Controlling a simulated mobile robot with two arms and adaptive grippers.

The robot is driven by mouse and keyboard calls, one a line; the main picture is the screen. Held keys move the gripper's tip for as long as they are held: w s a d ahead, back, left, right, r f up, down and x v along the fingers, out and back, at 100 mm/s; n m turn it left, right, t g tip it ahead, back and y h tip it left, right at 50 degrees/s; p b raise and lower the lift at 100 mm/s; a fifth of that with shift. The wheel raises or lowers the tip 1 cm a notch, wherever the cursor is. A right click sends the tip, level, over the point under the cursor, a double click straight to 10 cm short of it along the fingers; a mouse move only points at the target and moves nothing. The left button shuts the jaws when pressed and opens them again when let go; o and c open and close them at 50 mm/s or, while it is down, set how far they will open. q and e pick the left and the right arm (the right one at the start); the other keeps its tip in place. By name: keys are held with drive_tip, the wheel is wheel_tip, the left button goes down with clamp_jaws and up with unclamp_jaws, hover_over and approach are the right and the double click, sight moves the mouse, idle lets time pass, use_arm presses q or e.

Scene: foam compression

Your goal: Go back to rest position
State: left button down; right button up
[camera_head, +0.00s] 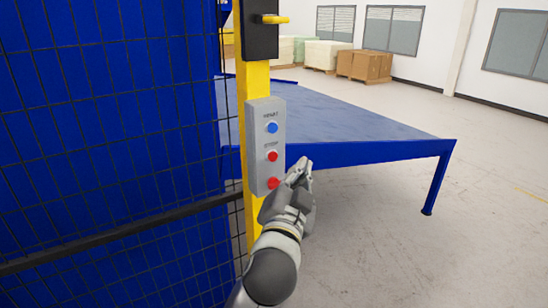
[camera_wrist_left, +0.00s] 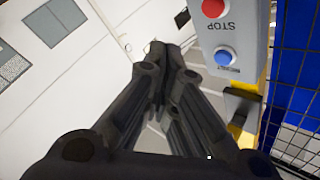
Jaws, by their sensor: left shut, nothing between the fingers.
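My left gripper (camera_head: 302,168) is at the lower right corner of the grey button box (camera_head: 264,120), close to its lower red button (camera_head: 273,183). I cannot tell whether it touches the box. The box has a blue button (camera_head: 272,127) at the top and a red button (camera_head: 272,155) in the middle. In the left wrist view the fingers (camera_wrist_left: 160,55) are shut with nothing between them. There the red stop button (camera_wrist_left: 213,8) and blue button (camera_wrist_left: 224,57) lie to the right of the fingertips. My right gripper is out of view.
The box is fixed to a yellow post (camera_head: 256,77) beside a black mesh fence (camera_head: 110,150) in front of blue panels. A blue table (camera_head: 345,125) stands behind the box. Cardboard boxes (camera_head: 364,65) stand at the far wall. The floor at right (camera_head: 480,210) is clear.

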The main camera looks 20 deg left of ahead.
use_arm(q)
drive_tip(key=shift+f, duration=0.1)
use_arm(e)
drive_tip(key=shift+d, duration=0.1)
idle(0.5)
